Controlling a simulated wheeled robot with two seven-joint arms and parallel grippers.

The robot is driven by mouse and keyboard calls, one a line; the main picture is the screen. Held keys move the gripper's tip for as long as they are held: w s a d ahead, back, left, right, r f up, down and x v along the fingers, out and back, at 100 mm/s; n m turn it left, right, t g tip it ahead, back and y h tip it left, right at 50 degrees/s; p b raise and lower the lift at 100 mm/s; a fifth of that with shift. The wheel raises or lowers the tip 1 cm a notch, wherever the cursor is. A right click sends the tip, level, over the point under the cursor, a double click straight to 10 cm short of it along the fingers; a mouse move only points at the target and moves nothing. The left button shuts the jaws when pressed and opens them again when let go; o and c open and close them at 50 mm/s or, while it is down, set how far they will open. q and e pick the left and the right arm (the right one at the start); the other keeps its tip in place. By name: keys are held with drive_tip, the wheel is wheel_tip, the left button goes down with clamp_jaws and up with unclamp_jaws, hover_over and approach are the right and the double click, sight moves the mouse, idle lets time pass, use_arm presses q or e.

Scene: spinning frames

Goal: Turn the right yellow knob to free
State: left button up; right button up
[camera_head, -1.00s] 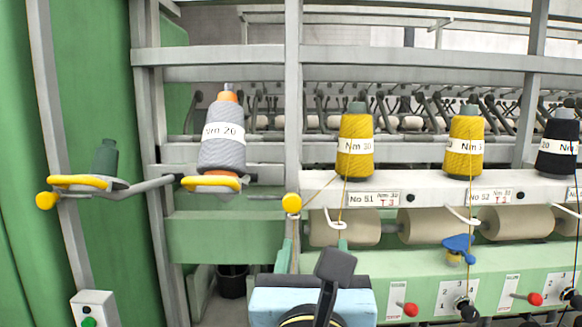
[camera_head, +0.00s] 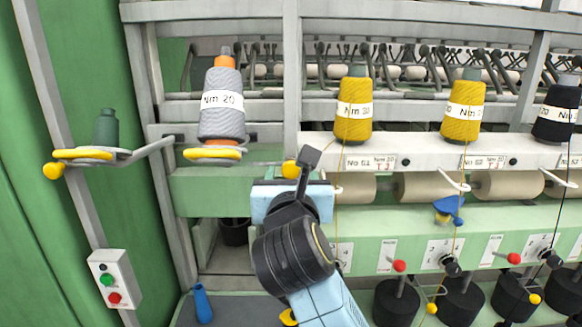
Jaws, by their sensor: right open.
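The right yellow knob (camera_head: 290,169) is a small round knob at the end of a short rod, beside the holder of the grey yarn cone (camera_head: 221,104). My right gripper (camera_head: 302,177) comes up from below, with its light blue body just under the knob. A dark finger stands close to the knob's right side. The gripper is open and holds nothing that I can see. I cannot tell whether it touches the knob. Another yellow knob (camera_head: 53,170) is at the far left, by the dark green cone (camera_head: 105,127). My left gripper is out of view.
Two yellow cones (camera_head: 354,108) (camera_head: 463,109) and a black cone (camera_head: 556,112) stand on the white rail at the right. A grey post (camera_head: 291,60) rises behind the knob. A control box (camera_head: 114,278) is at lower left.

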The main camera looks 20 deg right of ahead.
drive_tip(key=shift+w+d, duration=0.15)
drive_tip(key=shift+w, duration=0.35)
drive_tip(key=c, duration=1)
drive_tip(key=shift+o, duration=0.2)
